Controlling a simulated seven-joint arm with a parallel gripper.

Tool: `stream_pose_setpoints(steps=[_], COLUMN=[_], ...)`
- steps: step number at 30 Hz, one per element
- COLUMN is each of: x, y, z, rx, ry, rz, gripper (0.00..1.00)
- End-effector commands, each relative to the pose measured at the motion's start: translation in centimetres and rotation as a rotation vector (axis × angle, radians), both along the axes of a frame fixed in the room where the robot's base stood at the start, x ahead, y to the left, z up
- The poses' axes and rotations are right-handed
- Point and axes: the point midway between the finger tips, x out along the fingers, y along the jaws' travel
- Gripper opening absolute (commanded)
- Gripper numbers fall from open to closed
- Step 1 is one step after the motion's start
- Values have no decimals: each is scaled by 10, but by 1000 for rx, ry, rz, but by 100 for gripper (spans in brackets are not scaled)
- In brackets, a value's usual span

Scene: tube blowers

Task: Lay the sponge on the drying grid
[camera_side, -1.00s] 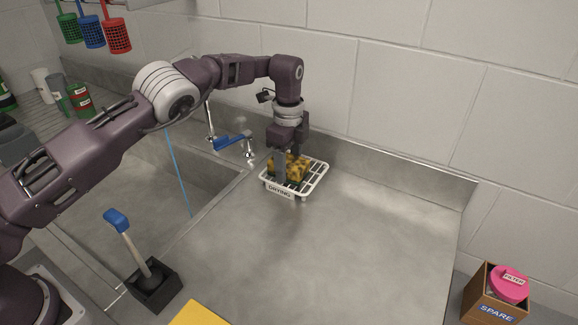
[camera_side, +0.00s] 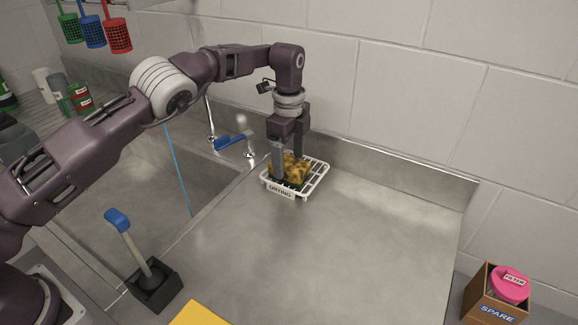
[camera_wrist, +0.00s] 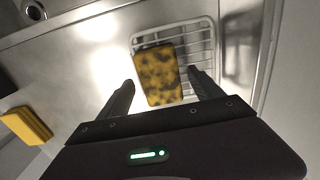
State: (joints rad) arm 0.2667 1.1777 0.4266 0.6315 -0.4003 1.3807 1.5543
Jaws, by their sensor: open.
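The sponge (camera_side: 293,168) is yellow with dark blotches. It lies on the left part of the white drying grid (camera_side: 318,178), whose front label reads DRYING. The wrist view shows the sponge (camera_wrist: 158,75) on the bars of the grid (camera_wrist: 200,45). My gripper (camera_side: 289,168) is low over the grid, with one finger on each side of the sponge. In the wrist view the fingers of my gripper (camera_wrist: 162,84) stand apart, with gaps visible between them and the sponge. The sponge's far side is partly hidden by a finger in the side view.
The tap with a blue lever (camera_side: 232,141) stands left of the grid, beside the sink (camera_side: 130,190). A blue-handled brush in a dark holder (camera_side: 155,285) is at the front left. A yellow block (camera_side: 198,314) lies at the front edge. The counter right of the grid is clear.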

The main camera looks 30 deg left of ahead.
Motion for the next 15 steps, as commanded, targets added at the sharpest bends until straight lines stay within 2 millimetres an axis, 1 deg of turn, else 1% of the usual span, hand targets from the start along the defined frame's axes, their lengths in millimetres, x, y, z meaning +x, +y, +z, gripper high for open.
stream_pose_setpoints(steps=[1, 3, 6, 9, 15], x=[2, 1, 1, 0, -1], y=[0, 0, 0, 0, 0], z=[13, 27, 39, 46, 47], rx=[-1, 0, 0, 0, 0], ry=[-6, -4, -2, 1, 1], rz=[-2, -2, -1, -2, -1], gripper=[76, 76, 76, 76, 76])
